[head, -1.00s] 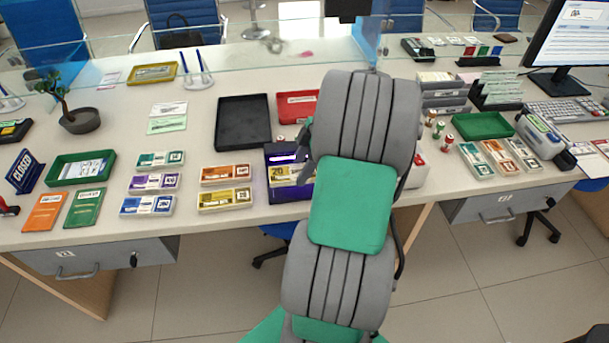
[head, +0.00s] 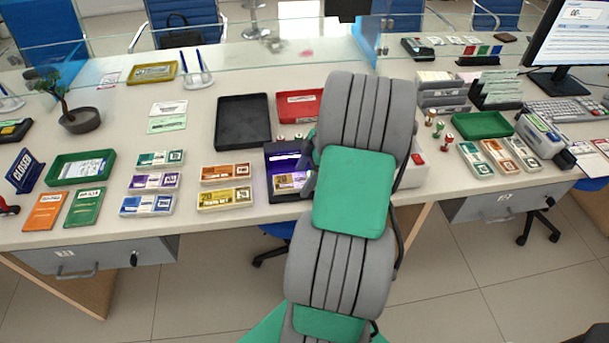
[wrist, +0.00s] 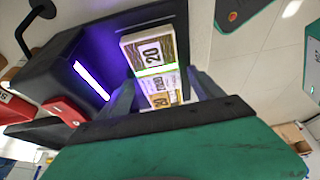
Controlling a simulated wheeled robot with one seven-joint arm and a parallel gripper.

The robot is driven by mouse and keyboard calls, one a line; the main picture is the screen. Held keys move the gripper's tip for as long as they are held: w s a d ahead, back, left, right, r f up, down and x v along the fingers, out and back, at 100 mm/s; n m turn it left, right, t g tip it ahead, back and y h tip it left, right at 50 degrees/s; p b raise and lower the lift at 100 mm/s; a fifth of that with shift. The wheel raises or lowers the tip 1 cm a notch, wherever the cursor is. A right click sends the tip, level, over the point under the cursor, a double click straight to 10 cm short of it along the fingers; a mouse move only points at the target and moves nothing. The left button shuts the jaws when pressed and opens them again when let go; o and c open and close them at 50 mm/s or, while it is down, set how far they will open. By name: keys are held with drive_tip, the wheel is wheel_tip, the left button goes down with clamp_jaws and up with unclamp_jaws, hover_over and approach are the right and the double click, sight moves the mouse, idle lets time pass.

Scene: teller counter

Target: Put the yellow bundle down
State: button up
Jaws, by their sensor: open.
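The yellow bundle (head: 290,181), a stack of notes marked 20 with a pale band, appears to lie in the dark purple-lit device (head: 287,154) at the counter's front edge. In the wrist view the yellow bundle (wrist: 147,50) is inside the device, with a bright green line across it. My gripper (wrist: 158,88) is open, with one finger on each side of the bundle's near part. I cannot tell whether a finger still touches it. In the head view my arm hides most of the gripper.
Left of the device are an orange bundle (head: 225,173) and another yellow bundle (head: 224,199). A black tray (head: 243,123) and a red tray (head: 299,107) stand behind. A white box with a red button (head: 414,173) is right of my arm.

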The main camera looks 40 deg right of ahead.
drive_tip(key=shift+r, duration=0.1)
drive_tip(key=p+v, duration=0.2)
drive_tip(key=v, duration=1)
drive_tip(key=w+a+r+m+h, duration=0.1)
drive_tip(key=w+a+r+m, duration=0.15)
drive_tip(key=a, duration=0.85)
drive_tip(key=w+a+r+m+h, duration=0.1)
drive_tip(key=w+a+m, duration=0.2)
drive_tip(key=a, duration=0.7)
drive_tip(key=s+a+f+m+h, duration=0.1)
drive_tip(key=s+a+f+m, duration=0.1)
drive_tip(key=s+a+m, duration=0.3)
drive_tip(key=s+a, duration=0.3)
drive_tip(key=a, duration=0.2)
drive_tip(key=shift+a+f+m+t+h, duration=0.3)
drive_tip(key=shift+m+h, duration=0.05)
drive_tip(key=shift+h, duration=0.05)
drive_tip(key=shift+p+v, duration=0.4)
drive_tip(key=shift+v, duration=0.4)
